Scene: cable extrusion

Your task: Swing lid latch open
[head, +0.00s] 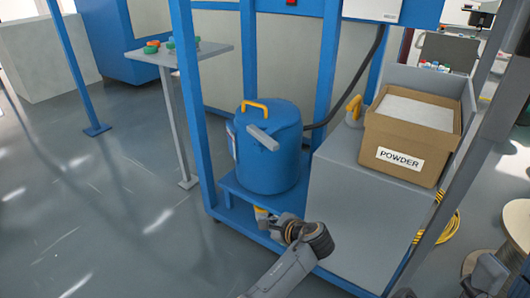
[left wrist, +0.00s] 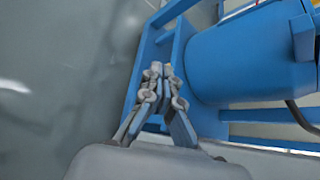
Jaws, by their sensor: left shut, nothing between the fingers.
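The blue drum (head: 268,165) stands on a blue shelf in the head view, with an orange handle (head: 253,105) on its lid. A grey latch bar (head: 263,138) lies across the lid's front rim, tilted down to the right. My left gripper (left wrist: 161,69) is shut and empty in the left wrist view, its fingertips together and apart from the blue drum (left wrist: 245,60) on the right. A grey arm of mine reaches up below the drum in the head view; its fingers are not clear there. The latch does not show in the left wrist view. My right gripper is not in view.
Blue posts (head: 325,95) frame the drum. A dark hose (head: 350,95) runs behind it. A grey cabinet (head: 345,215) to the right carries a cardboard box marked POWDER (head: 410,125). A small table (head: 165,55) stands at left. The floor at front left is clear.

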